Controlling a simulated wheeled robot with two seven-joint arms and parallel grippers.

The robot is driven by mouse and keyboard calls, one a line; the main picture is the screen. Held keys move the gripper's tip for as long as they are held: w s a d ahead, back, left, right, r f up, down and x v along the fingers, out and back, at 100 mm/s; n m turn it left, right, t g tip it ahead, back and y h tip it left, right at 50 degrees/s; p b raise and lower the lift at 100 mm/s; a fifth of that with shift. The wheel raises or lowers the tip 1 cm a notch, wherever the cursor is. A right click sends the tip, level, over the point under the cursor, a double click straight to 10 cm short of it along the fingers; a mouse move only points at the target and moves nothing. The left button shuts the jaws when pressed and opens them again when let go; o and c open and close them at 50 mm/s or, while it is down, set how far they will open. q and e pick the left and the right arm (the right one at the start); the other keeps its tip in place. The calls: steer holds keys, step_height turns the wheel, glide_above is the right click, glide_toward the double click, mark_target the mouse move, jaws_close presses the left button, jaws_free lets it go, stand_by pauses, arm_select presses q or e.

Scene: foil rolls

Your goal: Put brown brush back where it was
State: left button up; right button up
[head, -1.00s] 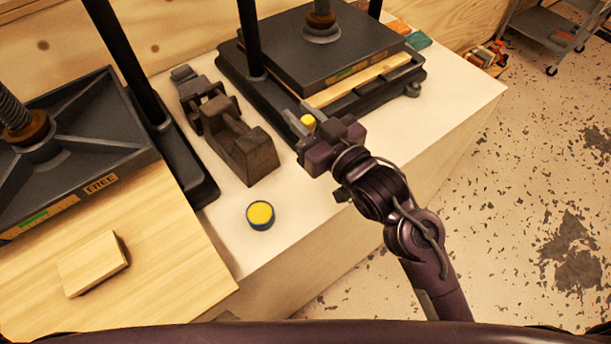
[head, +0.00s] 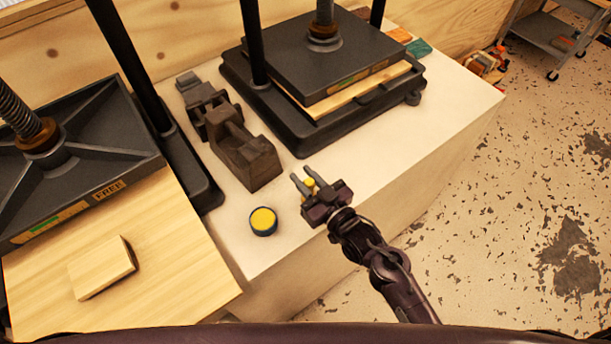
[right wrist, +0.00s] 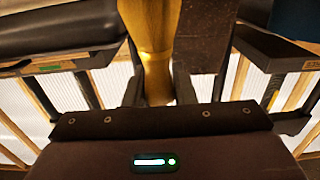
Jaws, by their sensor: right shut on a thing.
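My right gripper (head: 302,181) is in front of the dark brown block, over the pale bench top near its front edge. It is shut on a slim golden-yellow thing, which I take for the brush (right wrist: 150,40). In the head view only a small yellow part of it (head: 310,184) shows between the fingers. Its bristles and its far end cannot be made out. In the right wrist view it runs up from between the fingers, out of the top of the picture. My left gripper is not in view.
Black screw presses (head: 320,75) stand behind and at left. A wooden block (head: 100,268) lies on the left board. Bench top is clear right of the gripper.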

steer(key=o, duration=1)
steer(key=shift+f, duration=0.1)
steer(key=shift+s+d, duration=0.1)
steer(key=shift+s, duration=0.05)
steer(key=shift+r+b+v, duration=0.2)
steer(key=shift+b+v, duration=1.15)
steer(key=shift+v, duration=4.5)
